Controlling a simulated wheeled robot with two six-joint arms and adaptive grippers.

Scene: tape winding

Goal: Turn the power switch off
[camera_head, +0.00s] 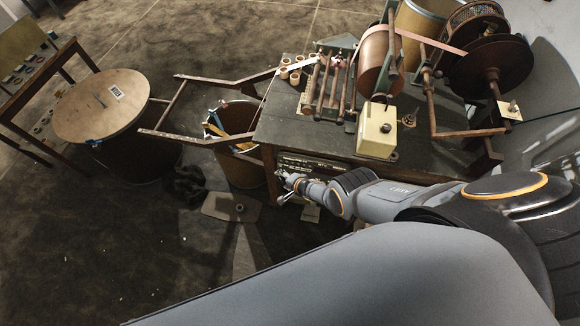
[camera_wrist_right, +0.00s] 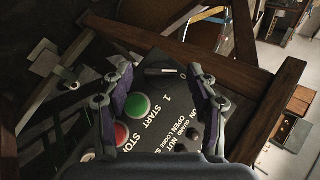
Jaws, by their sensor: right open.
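My right gripper (camera_head: 285,188) is at the front of the winding machine's bench, by the dark control panel (camera_head: 318,165) under the tabletop. In the right wrist view, the right gripper (camera_wrist_right: 158,72) is open, its two fingers spread in front of the panel. The left gripper is out of view.
A dark knob (camera_wrist_right: 192,134) with white lettering is near the right finger. Wooden bench framing (camera_wrist_right: 180,58) borders the panel. In the head view, a bin (camera_head: 240,170) stands left of the bench, and a round-topped drum (camera_head: 100,110) is farther left.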

